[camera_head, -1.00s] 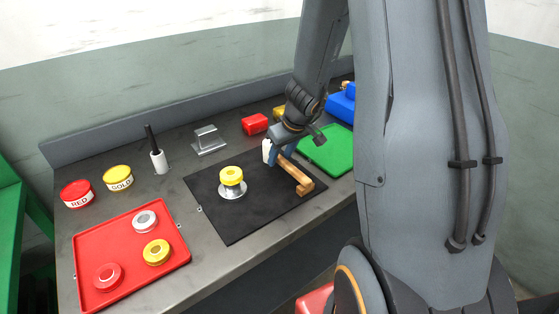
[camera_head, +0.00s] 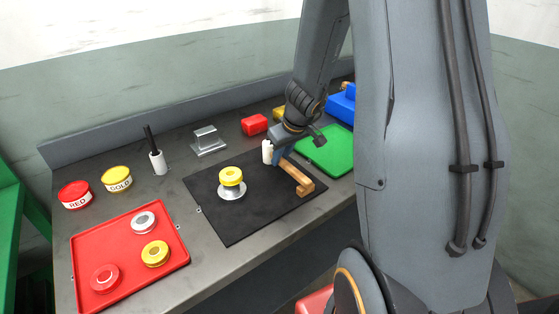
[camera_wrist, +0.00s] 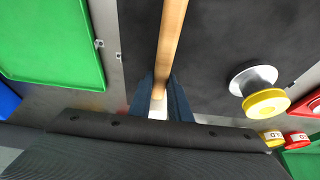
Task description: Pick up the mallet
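The mallet's wooden handle (camera_head: 291,174) lies over the right side of the black mat (camera_head: 235,220), its near end at a wooden block-like piece (camera_head: 304,188). A white cylindrical piece (camera_head: 267,151) stands at the far end, beside my gripper (camera_head: 277,161). In the wrist view the handle (camera_wrist: 171,40) runs down between the two dark blue fingers of my gripper (camera_wrist: 161,100). The fingers sit close against both sides of the handle. A white surface shows below between them. The join of the white piece to the handle is hidden.
A yellow-topped spool on a silver disc (camera_head: 231,183) stands left of the mallet. A red tray (camera_head: 120,250) with several round pieces is at left. A green tray (camera_head: 328,150) is at right. Red (camera_head: 76,195) and gold (camera_head: 117,180) tins stand behind the red tray.

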